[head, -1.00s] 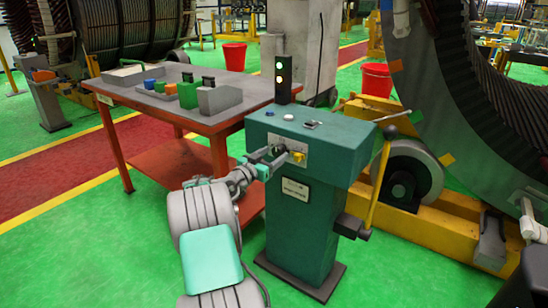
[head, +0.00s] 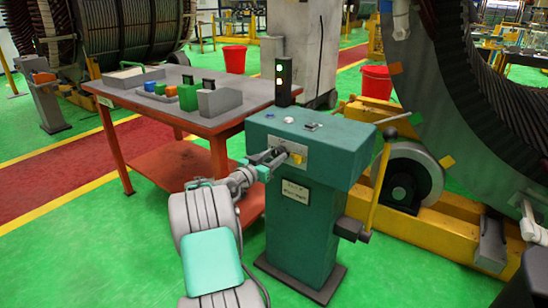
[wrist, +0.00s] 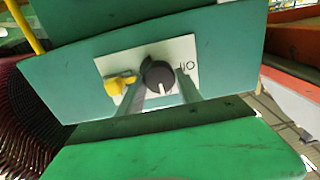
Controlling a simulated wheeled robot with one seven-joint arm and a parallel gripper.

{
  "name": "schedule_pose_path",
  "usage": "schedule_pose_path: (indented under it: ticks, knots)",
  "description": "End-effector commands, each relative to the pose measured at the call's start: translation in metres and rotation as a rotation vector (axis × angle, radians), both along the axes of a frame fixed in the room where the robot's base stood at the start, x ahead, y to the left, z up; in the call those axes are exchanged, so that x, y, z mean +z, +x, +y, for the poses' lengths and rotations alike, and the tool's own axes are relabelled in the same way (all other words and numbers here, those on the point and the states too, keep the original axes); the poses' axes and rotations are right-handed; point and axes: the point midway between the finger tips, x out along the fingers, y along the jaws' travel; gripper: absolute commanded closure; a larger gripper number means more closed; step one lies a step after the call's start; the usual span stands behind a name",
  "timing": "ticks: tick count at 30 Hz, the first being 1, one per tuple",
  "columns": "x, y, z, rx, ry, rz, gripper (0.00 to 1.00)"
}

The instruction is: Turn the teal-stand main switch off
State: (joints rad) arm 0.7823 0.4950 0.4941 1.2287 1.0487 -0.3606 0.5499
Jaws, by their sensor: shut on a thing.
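The teal stand (head: 308,220) stands upright in the middle of the head view. A pale switch plate (head: 299,149) is on its front face. My gripper (wrist: 160,90) is shut on the knob, one finger on each side. In the head view my gripper (head: 272,157) reaches the plate from the left and hides most of the knob. The knob's exact pointing is hard to tell.
A signal lamp tower (head: 282,82) stands behind the stand, with lit lamps. A red table (head: 160,110) with coloured blocks is at the left. A yellow lever (head: 377,188) and a large machine ring (head: 470,120) are at the right. Green floor in front is clear.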

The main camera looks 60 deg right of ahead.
Motion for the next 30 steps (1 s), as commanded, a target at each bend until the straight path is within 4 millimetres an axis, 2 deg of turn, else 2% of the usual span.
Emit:
schedule_pose_path:
  ticks: [14,20,30]
  knots:
    - [0.0,0.0001,0.0001,0.0,0.012,0.071,0.99]
    - [0.0004,0.0003,0.0002,0.0,0.032,0.197,0.99]
    - [0.001,0.001,0.0001,0.001,0.082,0.507,0.99]
